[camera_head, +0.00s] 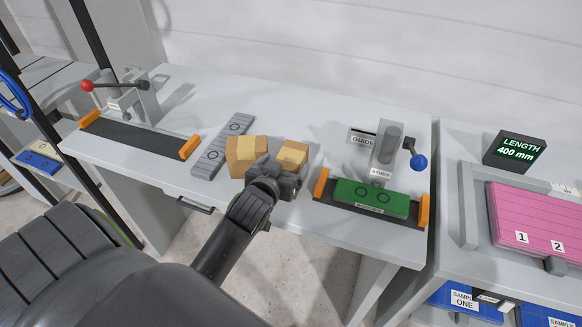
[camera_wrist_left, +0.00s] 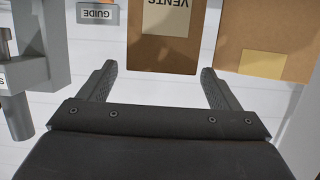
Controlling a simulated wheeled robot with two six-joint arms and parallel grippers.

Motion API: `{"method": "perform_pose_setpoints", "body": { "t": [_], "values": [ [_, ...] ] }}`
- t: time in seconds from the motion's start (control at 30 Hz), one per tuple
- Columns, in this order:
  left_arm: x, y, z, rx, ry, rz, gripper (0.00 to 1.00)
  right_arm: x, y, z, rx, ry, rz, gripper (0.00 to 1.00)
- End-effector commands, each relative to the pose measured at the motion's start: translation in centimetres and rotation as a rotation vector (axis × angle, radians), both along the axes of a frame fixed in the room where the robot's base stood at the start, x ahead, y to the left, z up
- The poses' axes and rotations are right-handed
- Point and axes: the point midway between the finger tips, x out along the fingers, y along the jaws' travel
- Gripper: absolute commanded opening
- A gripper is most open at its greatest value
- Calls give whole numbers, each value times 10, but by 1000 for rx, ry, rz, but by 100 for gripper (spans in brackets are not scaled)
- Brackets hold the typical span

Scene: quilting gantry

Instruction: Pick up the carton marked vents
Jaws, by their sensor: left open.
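The carton marked vents (camera_wrist_left: 163,48) is a small brown box with a pale label, lettered VENTS, upside down in the left wrist view. In the head view it is the right one of two cartons (camera_head: 292,154) on the grey table, its lower part hidden by my left gripper. My left gripper (camera_head: 276,176) is at the carton's near side. In the left wrist view the open fingers (camera_wrist_left: 159,70) point toward the carton, with nothing between them; whether they touch it I cannot tell. My right gripper is not in view.
A second brown carton (camera_head: 246,150) stands just left of it, also in the left wrist view (camera_wrist_left: 265,35). A grey strip (camera_head: 222,145) lies further left. A studs press (camera_head: 388,150) with a green block (camera_head: 371,197) stands right. The table (camera_head: 300,100) behind the cartons is clear.

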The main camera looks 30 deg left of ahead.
Motion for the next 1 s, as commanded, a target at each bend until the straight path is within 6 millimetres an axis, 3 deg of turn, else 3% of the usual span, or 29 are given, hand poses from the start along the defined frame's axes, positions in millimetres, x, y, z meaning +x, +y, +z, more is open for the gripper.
{"method": "perform_pose_setpoints", "body": {
  "t": [0.17, 0.53, 0.87, 1.0],
  "values": [
    [8, 2, -1, 1, 0, 0, 85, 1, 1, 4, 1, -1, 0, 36],
    [46, 11, -13, 2, 0, -1, 85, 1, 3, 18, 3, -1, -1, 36],
    [50, 12, -16, 1, 0, -1, 85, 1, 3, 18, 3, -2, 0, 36],
    [50, 12, -16, 1, 0, -1, 69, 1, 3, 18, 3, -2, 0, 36]
  ]
}}
